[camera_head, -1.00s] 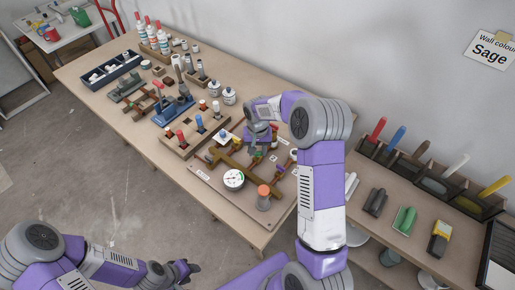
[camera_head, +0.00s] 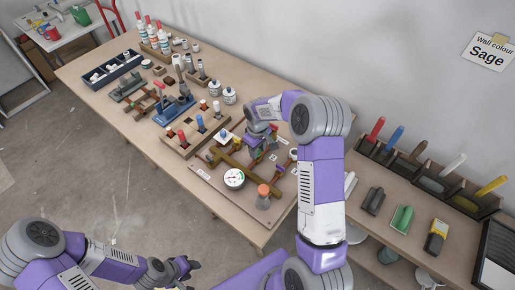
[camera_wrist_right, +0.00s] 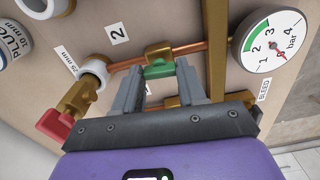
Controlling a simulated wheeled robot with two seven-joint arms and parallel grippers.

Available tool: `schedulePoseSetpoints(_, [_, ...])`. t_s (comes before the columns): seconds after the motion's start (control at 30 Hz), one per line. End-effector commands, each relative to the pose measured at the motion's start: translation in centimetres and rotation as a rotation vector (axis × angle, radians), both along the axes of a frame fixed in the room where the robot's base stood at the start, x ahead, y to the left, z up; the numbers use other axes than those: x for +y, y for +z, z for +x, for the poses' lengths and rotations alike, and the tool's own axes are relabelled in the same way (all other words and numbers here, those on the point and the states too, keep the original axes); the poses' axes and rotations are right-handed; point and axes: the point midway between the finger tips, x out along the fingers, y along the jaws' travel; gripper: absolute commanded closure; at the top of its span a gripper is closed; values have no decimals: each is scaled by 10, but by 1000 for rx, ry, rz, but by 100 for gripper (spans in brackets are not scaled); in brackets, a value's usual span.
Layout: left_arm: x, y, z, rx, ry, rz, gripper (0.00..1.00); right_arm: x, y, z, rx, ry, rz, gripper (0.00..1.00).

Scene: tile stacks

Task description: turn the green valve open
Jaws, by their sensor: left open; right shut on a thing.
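The green valve (camera_wrist_right: 160,70) shows in the right wrist view as a green handle on a brass body, on a copper pipe near the label "2". My right gripper (camera_wrist_right: 160,80) is shut on the green handle, one finger on each side. In the head view my right gripper (camera_head: 254,156) is over the pipe board (camera_head: 230,203), and its wrist hides most of the valve. The handle's exact angle is hard to tell. My left gripper (camera_head: 188,267) is open and empty, low over the floor, away from the table.
A round pressure gauge (camera_wrist_right: 268,42) sits close beside the valve. A red valve handle (camera_wrist_right: 53,125) is on the other side. An orange-topped post (camera_head: 263,196) stands at the board's front corner. Bottles and tool racks fill the table behind.

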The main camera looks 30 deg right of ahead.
Motion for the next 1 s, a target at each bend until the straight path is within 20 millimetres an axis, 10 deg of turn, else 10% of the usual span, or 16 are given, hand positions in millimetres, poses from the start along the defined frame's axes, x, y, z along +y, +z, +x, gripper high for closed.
schedulePoseSetpoints(0.77, [0,2,0,0,0,0,57,0,1,1,-3,97,-1,90])
schedulePoseSetpoints(0.8, [0,2,0,0,0,0,57,0,1,1,-3,96,-1,53])
schedulePoseSetpoints(1.0, [0,2,0,0,0,0,57,0,0,0,-1,95,-1,34])
